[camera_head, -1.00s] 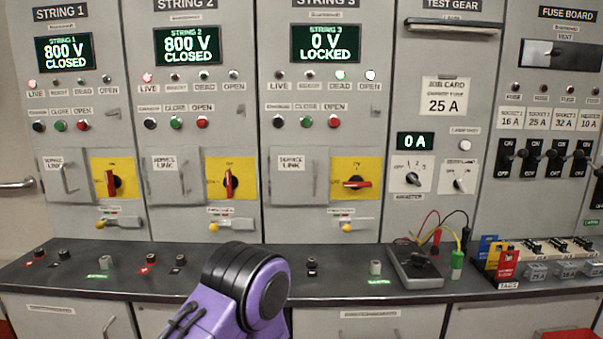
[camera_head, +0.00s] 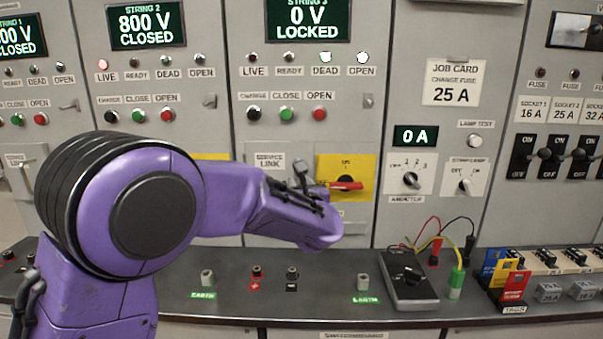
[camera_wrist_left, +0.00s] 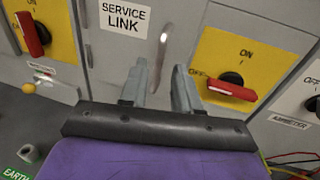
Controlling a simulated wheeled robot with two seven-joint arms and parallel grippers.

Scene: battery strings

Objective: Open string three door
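The string three service link door (camera_head: 268,161) is a grey panel with a "SERVICE LINK" label, and it looks shut. My left arm hides much of it in the head view. In the left wrist view the door (camera_wrist_left: 125,48) shows its upright metal handle (camera_wrist_left: 162,46). My left gripper (camera_wrist_left: 163,80) is open and empty, its two fingers pointing at the door on either side of the handle's line. The fingertips look short of the handle; contact cannot be told. The left gripper (camera_head: 287,178) is partly hidden in the head view. My right gripper is not in view.
Right of the door is a yellow plate with a red rotary switch (camera_head: 345,185), its handle horizontal. The string three display (camera_head: 307,18) reads "0 V LOCKED". A bench (camera_head: 330,310) below carries terminals, a grey meter box (camera_head: 408,280) with leads, and coloured tags (camera_head: 512,285).

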